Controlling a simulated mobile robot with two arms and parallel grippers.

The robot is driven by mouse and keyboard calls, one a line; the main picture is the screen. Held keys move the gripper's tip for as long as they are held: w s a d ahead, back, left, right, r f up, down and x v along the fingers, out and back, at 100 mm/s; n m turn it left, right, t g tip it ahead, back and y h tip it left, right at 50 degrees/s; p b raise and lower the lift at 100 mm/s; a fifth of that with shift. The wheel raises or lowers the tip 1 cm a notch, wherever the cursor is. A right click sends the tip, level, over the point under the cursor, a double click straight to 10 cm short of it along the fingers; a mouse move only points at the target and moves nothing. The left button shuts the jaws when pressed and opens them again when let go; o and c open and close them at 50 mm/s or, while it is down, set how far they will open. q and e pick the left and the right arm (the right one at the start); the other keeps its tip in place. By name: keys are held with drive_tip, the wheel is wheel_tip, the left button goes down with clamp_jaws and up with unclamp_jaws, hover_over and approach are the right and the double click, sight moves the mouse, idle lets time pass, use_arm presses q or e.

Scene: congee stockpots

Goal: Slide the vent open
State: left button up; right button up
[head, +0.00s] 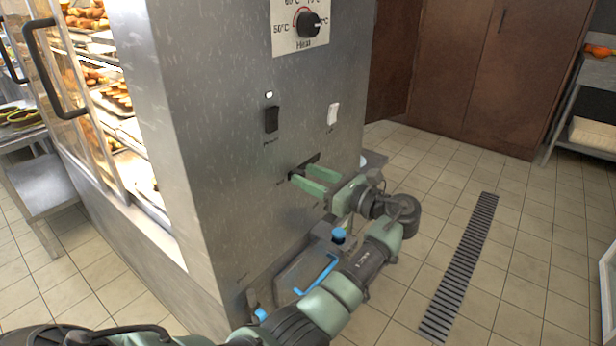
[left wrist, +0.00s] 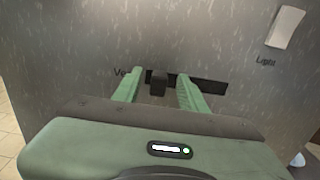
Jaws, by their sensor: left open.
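The vent control is a small dark knob (left wrist: 158,83) in a black horizontal slot (left wrist: 213,86) on the steel cabinet's side. In the left wrist view the knob stands toward the slot's left part, and the label left of it is partly hidden by a finger. The slot also shows in the head view (head: 313,160), partly behind the fingers. My left gripper (head: 301,172) is open at the panel, its green fingers on either side of the knob; it also fills the left wrist view (left wrist: 158,76). A gap shows between knob and each finger. My right gripper is out of view.
Above the slot are a dark switch (head: 271,119), a white light switch (head: 333,114) and a heat dial (head: 308,24). Below is a tray with a blue handle (head: 318,274). A glass-fronted food case (head: 98,90) is at left. Tiled floor at right is clear, with a drain grate (head: 462,266).

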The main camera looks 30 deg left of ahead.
use_arm(q)
drive_tip(key=shift+a, duration=0.25)
drive_tip(key=shift+c, duration=0.3)
clamp_jaws()
idle(1.0)
